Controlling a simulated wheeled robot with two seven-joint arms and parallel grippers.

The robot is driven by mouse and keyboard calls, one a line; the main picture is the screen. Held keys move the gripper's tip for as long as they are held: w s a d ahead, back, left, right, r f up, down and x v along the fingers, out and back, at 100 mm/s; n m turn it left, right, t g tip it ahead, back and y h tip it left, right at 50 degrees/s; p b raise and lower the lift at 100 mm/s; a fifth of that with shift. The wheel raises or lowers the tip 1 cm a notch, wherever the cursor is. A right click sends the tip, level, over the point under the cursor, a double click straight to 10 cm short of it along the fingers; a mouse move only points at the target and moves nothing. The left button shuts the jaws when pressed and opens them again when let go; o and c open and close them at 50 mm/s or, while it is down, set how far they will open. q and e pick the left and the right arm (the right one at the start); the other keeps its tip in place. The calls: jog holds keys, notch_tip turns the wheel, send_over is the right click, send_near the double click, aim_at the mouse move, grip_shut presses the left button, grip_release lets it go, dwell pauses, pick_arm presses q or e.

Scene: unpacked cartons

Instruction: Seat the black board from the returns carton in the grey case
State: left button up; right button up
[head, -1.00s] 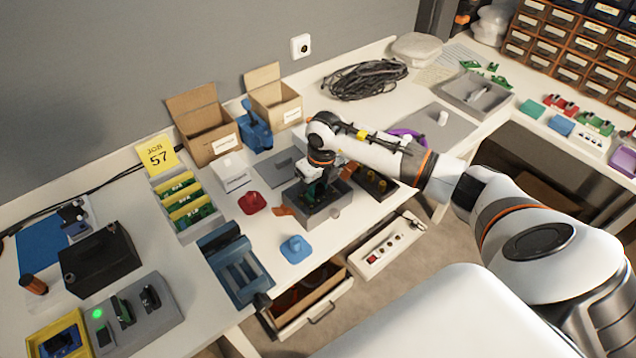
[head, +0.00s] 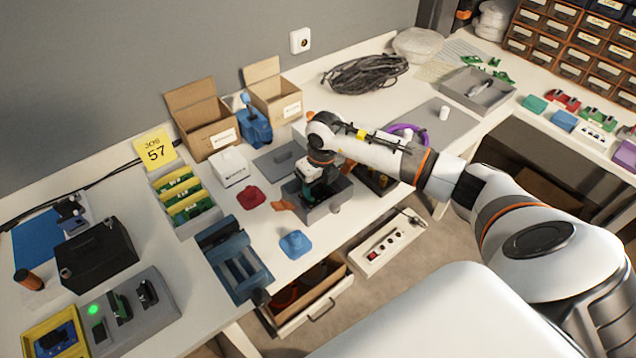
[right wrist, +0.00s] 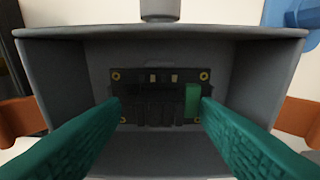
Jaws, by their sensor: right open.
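The grey case (head: 326,210) stands open on the bench, and its walls and rim (right wrist: 60,75) fill the right wrist view. The black board (right wrist: 150,96) lies inside it, face up, with brass-ringed corner holes and a green block at its right end. I cannot tell if it is fully down on its supports. My right gripper (head: 311,190) reaches down into the case. In the right wrist view its green fingers (right wrist: 160,108) are open, one at each end of the board. The two cardboard cartons (head: 203,128) (head: 273,98) stand at the back; their labels are unreadable. My left gripper is out of view.
Orange clips (right wrist: 298,122) stick out at the case's sides. A grey lid-like plate (head: 274,160) lies behind it. A red piece (head: 251,197), a blue piece (head: 295,243) and a blue vise (head: 236,265) are to the left. An open drawer (head: 312,300) juts out in front.

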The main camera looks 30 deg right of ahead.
jog(key=shift+r, duration=0.1)
notch_tip(320, 180, up, 12)
jog(key=s, duration=0.1)
jog(key=shift+s+b, duration=0.2)
jog(key=shift+b, duration=0.25)
dwell(1.0)
